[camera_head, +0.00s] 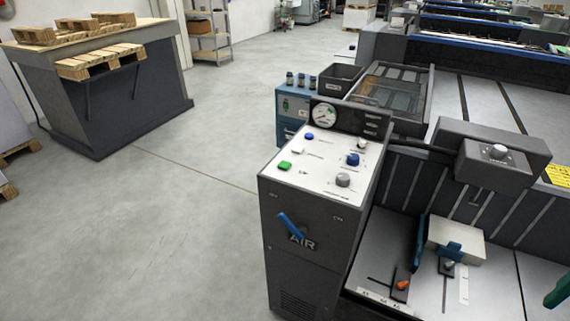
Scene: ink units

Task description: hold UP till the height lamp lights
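The light control panel (325,165) tops a dark cabinet (310,235) in the middle of the head view. It bears a blue button (309,136), a white button (303,152), a green button (284,165), a second blue button (352,159), a white knob (362,145) and a larger grey knob (342,180). Their labels are too small to read, so I cannot tell which control is UP. I cannot pick out the height lamp or see any part clearly lit.
A round gauge (325,114) stands behind the panel. A blue lever (290,225) marked AIR sits on the cabinet front. A feed tray with a white block (455,240) lies at right. Grey floor (190,220) is clear at left, before a bench with pallets (100,62).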

